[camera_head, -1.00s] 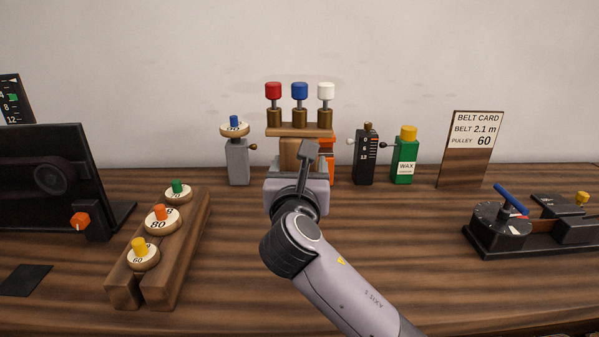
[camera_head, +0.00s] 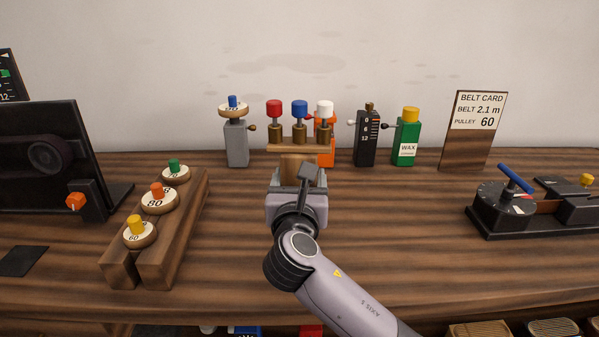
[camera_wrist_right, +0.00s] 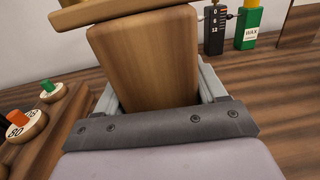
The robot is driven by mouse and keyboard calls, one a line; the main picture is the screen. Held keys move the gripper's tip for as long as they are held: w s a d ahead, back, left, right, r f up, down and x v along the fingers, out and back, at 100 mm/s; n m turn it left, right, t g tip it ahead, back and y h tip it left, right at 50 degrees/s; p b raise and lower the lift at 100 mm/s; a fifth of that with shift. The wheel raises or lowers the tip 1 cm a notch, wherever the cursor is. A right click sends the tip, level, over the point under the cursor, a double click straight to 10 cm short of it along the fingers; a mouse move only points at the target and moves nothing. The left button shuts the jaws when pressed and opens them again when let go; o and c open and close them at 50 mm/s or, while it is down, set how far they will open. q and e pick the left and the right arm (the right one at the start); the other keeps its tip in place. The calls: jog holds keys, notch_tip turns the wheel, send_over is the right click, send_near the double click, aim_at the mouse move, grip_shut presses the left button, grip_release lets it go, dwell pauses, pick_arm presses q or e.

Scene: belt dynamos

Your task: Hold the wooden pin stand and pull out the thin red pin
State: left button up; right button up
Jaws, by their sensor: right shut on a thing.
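The wooden pin stand (camera_head: 285,149) is upright, with three brass-collared pins in a row along its top board. The red-topped pin (camera_head: 274,107) is at the left, the blue-topped pin (camera_head: 300,107) in the middle and the white-topped pin (camera_head: 325,107) at the right. My right gripper (camera_head: 297,182) is shut on the stand's block below the board. In the right wrist view the wooden block (camera_wrist_right: 145,60) sits between the grey jaws, and the pins are out of frame. The stand's foot is hidden by my gripper. My left gripper is not in view.
Behind stand a grey post (camera_head: 237,148), an orange item (camera_head: 325,155), a black gauge (camera_head: 366,140) and a green wax bottle (camera_head: 407,140). A wooden rack with pulleys (camera_head: 150,240) is at left, a black device (camera_head: 500,215) at right.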

jog(key=shift+f+b, duration=2.5)
jog(key=shift+f, duration=2.95)
jog(key=shift+f, duration=0.55)
jog(key=shift+f, duration=0.1)
